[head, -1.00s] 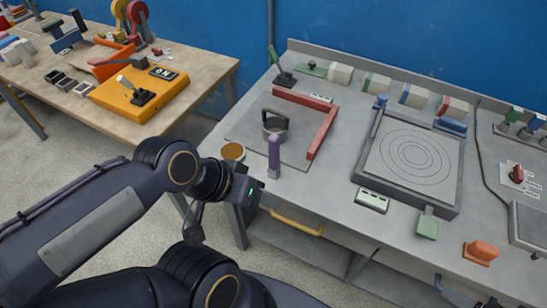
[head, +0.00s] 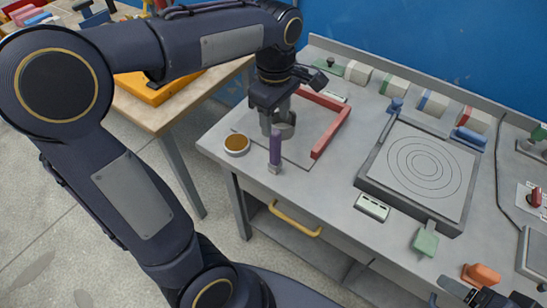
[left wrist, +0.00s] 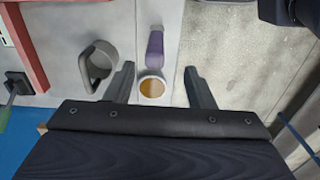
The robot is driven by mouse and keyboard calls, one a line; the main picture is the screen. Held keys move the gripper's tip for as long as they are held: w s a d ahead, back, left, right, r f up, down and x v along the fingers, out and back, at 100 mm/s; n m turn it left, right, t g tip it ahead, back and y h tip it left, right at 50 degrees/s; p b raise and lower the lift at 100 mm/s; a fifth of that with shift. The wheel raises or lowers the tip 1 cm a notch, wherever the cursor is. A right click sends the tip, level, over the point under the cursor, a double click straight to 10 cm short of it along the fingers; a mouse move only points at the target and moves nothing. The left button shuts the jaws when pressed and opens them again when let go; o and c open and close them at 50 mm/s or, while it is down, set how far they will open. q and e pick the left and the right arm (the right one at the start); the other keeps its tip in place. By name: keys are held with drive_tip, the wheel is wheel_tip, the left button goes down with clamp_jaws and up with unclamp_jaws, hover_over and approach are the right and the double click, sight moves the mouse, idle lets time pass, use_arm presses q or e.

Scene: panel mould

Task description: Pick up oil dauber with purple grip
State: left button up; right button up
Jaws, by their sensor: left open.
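The oil dauber with the purple grip (head: 275,148) stands upright near the front left of the grey bench. It also shows in the left wrist view (left wrist: 156,46), beyond the fingertips and between their lines. My left gripper (head: 277,122) points down above the bench, behind the dauber in the head view. In the left wrist view my left gripper (left wrist: 162,82) is open, with nothing held between its fingers. A cup of amber oil (head: 237,144) is left of the dauber; in the left wrist view the cup (left wrist: 152,88) appears between the fingers. My right gripper (head: 482,297) shows partly at the bottom right.
A grey handled ring (head: 287,131) is partly hidden behind my left gripper. A red angle bar (head: 331,130) lies to its right. A grey plate with circles (head: 414,172) stands further right. The bench's front edge has a yellow handle (head: 295,221).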

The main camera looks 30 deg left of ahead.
sight(275, 131)
use_arm(q)
drive_tip(key=f, duration=0.7)
drive_tip(key=shift+w+a+f, duration=0.2)
drive_tip(key=shift+w+f, duration=0.15)
drive_tip(key=shift+f, duration=0.05)
drive_tip(key=c, duration=1.1)
drive_tip(key=shift+o, duration=0.2)
drive_tip(key=shift+r, duration=0.2)
